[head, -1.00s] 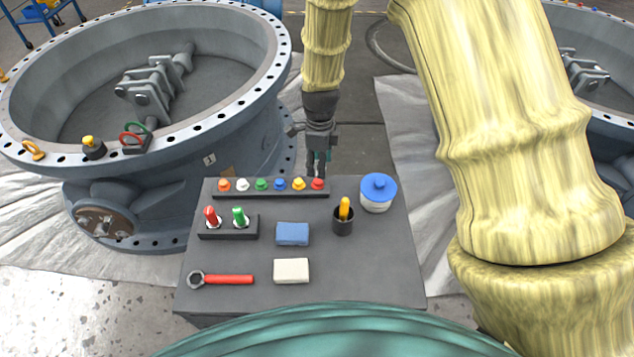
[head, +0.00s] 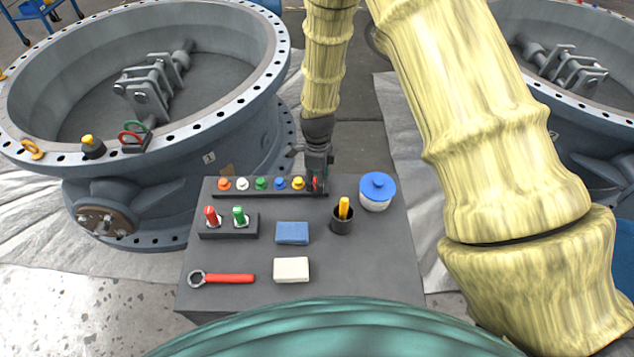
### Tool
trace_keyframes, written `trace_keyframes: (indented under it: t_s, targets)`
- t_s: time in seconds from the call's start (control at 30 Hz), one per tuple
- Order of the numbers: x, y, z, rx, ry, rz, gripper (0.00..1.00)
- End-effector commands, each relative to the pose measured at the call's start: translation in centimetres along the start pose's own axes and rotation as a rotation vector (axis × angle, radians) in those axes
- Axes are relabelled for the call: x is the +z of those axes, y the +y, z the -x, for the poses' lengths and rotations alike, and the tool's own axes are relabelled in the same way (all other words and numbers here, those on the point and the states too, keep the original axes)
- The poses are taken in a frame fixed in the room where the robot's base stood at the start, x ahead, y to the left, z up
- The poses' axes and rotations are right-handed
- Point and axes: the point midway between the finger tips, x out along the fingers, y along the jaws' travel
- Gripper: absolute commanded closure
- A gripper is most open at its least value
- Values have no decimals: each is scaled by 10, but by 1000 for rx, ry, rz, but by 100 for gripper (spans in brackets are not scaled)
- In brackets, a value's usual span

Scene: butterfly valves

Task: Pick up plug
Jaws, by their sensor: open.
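A dark rail (head: 268,195) at the back of the grey table holds a row of small coloured plugs: orange (head: 225,184), white (head: 243,184), green (head: 261,183), blue (head: 280,184), yellow (head: 298,183) and red (head: 315,183). My gripper (head: 317,184) points down over the right end of the rail, at the red plug. It is open, with its fingers around or just in front of that plug, and they hide most of it. I cannot tell whether they touch it.
A block (head: 229,228) with a red and a green peg, a blue block (head: 292,233), a white block (head: 291,269), a red-handled wrench (head: 222,278), a black cup (head: 342,222) and a blue-lidded jar (head: 377,192) share the table. A large valve (head: 240,150) stands behind left.

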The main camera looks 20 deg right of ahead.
Motion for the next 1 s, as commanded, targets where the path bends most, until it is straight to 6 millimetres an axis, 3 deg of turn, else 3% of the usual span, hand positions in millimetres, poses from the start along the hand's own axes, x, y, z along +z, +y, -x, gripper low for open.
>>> trace_keyframes:
  t_s: [0.2, 0.4, 0.77, 1.0]
  targets:
    - [0, 0, 0, 0, 0, 0, 54]
    - [0, 0, 0, 0, 0, 0, 89]
    - [0, 0, 1, 0, 0, 0, 91]
    - [0, 0, 18, -1, 0, 0, 91]
